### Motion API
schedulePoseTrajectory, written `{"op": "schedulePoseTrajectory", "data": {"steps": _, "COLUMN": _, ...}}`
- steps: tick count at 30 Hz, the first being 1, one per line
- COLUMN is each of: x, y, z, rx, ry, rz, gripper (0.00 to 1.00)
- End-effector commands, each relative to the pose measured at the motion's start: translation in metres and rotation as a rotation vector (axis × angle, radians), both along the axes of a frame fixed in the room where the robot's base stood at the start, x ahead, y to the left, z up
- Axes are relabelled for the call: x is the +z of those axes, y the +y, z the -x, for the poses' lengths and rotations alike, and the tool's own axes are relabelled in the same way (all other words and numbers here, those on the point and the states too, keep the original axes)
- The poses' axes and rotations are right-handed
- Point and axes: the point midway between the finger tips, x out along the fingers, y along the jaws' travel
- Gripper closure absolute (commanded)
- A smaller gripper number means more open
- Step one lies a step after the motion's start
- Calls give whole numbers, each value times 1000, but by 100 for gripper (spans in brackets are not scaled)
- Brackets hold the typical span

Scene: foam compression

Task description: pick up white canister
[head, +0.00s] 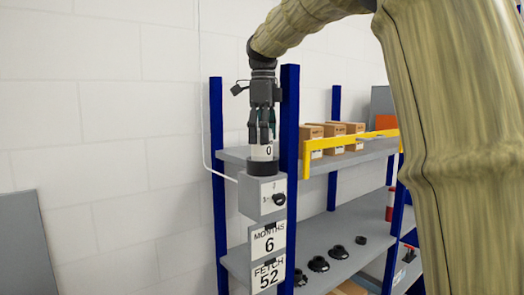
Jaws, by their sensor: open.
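The white canister (262,152) stands upright in a dark round base on top of a grey box (263,197) at the left end of the shelving. A "0" shows on its front. My gripper (262,137) points straight down over it, its fingers open. The fingertips are at the canister's upper part and hide its top. I cannot tell whether they touch it.
A blue shelf post (289,150) stands close to the right of my gripper. Brown boxes (335,136) sit on the upper shelf behind a yellow rail (350,141). Black round parts (318,264) lie on the lower shelf. Signs (267,242) hang below the grey box. The wall (110,130) is bare at left.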

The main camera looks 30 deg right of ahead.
Motion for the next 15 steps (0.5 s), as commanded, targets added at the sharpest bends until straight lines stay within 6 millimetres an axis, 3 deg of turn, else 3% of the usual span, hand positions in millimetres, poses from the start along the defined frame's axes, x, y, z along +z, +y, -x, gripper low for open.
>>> {"op": "schedulePoseTrajectory", "data": {"steps": 2, "x": 0, "y": 0, "z": 0, "rx": 0, "ry": 0, "rz": 0, "gripper": 28}}
{"op": "schedulePoseTrajectory", "data": {"steps": 9, "x": 0, "y": 0, "z": 0, "rx": 0, "ry": 0, "rz": 0, "gripper": 72}}
{"op": "schedulePoseTrajectory", "data": {"steps": 15, "x": 0, "y": 0, "z": 0, "rx": 0, "ry": 0, "rz": 0, "gripper": 74}}
